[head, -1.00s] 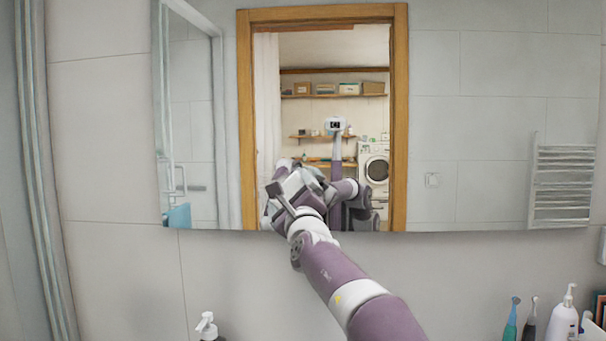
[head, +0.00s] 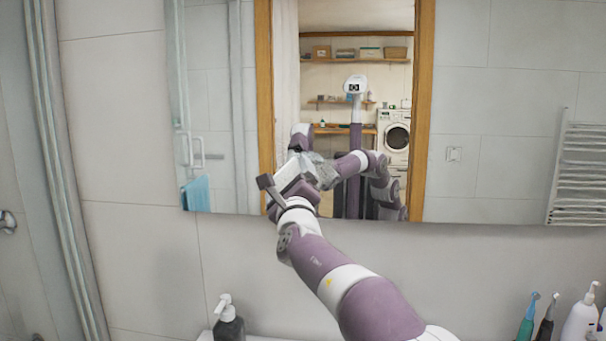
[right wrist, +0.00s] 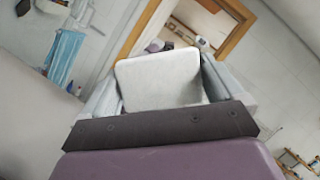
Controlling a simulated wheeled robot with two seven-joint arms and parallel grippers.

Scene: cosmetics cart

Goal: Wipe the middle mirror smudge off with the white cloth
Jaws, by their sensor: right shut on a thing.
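The wall mirror (head: 490,150) fills the upper part of the head view. My right gripper (head: 312,172) is raised in front of its lower left-centre part, seen from behind. In the right wrist view, my right gripper (right wrist: 160,88) is shut on the white cloth (right wrist: 158,78), which shows as a flat pale square pad between the fingers. Whether the cloth touches the glass cannot be told. I cannot make out any smudge on the mirror; my gripper and arm cover part of the glass. My left gripper is not in view.
A dark soap bottle with a white pump (head: 228,318) stands below the mirror at left. Toothbrushes (head: 528,318) and a white pump bottle (head: 580,318) stand at lower right. The doorway, shelves, washing machine and towel rail are reflections.

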